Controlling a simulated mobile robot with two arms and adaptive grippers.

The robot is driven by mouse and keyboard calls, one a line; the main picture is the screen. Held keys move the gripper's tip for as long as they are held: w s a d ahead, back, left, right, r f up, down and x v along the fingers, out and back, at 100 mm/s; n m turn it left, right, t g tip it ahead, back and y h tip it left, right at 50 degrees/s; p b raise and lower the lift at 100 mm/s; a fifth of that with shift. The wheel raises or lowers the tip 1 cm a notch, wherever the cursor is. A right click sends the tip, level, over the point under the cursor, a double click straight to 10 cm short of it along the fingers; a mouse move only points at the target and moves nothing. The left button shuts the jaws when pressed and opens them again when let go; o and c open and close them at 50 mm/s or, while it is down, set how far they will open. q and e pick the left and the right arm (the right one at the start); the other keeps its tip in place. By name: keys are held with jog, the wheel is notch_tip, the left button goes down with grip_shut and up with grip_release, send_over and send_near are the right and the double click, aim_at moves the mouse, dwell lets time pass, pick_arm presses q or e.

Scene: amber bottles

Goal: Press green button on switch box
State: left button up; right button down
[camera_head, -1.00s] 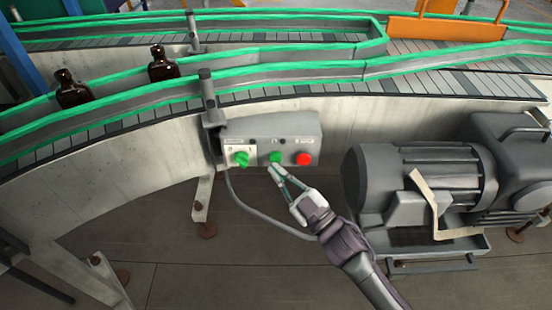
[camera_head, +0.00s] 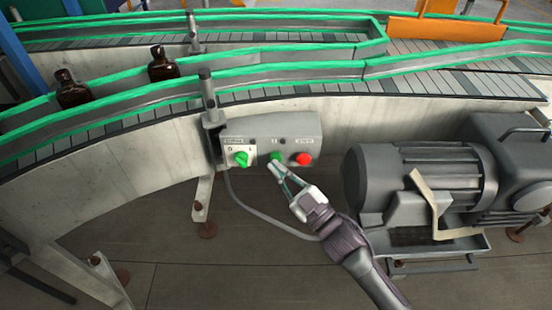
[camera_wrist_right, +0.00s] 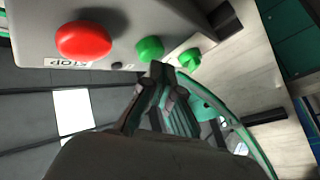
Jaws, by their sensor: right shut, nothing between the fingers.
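The grey switch box (camera_head: 300,125) is mounted on the side of the conveyor. It carries a green push button (camera_head: 276,156) in the middle, a red button (camera_head: 303,158) to its right and a green rotary knob (camera_head: 241,158) on a white plate to its left. My right gripper (camera_head: 276,165) is shut and empty, its fingertips just below the green button. In the right wrist view, the green button (camera_wrist_right: 149,49) is just beyond the fingertips (camera_wrist_right: 160,76); whether they touch it I cannot tell. My left gripper is not in view.
A grey motor (camera_head: 420,180) stands to the right of my right arm. A cable hangs below the box. Two brown bottles (camera_head: 72,92) (camera_head: 162,65) stand on the conveyor at upper left. A conveyor leg (camera_head: 203,200) stands below the box's left end.

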jog(key=shift+w, duration=0.45)
dwell(0.6)
jog(key=shift+s, duration=0.9)
jog(key=shift+s+p, duration=1.05)
jog(key=shift+s, duration=1.45)
